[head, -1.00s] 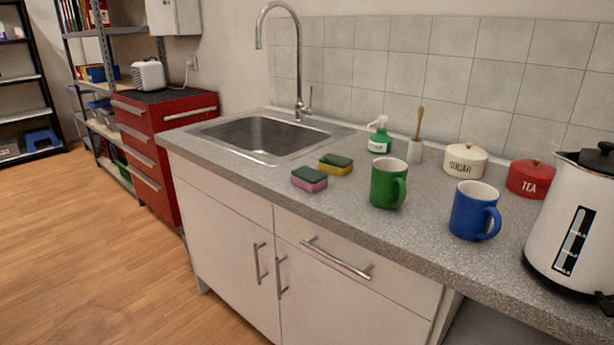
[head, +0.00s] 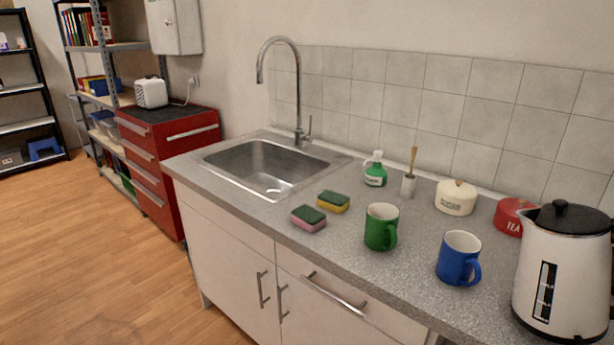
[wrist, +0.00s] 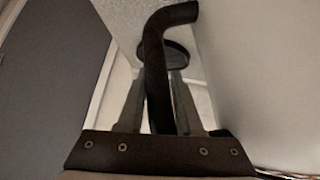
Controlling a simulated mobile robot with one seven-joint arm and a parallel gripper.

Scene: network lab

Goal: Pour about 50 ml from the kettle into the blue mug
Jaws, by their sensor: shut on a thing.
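The white kettle (head: 562,275), with a black lid and a dark level window, stands upright at the right edge of the head view. The blue mug (head: 455,262) is upright on the counter, left of the kettle and apart from it, its handle to the right. Its inside bottom is hidden. In the wrist view my gripper (wrist: 158,82) is shut on the black kettle handle (wrist: 154,60), which runs between its fingers. My gripper is outside the head view. I cannot tell whether the kettle touches the surface under it.
A green mug (head: 381,230) stands left of the blue mug. The sugar pot (head: 456,199) and red tea pot (head: 509,217) stand behind. Sponges (head: 309,218) and the sink (head: 262,168) are further left. Bare grey counter (head: 415,240) lies between the mugs.

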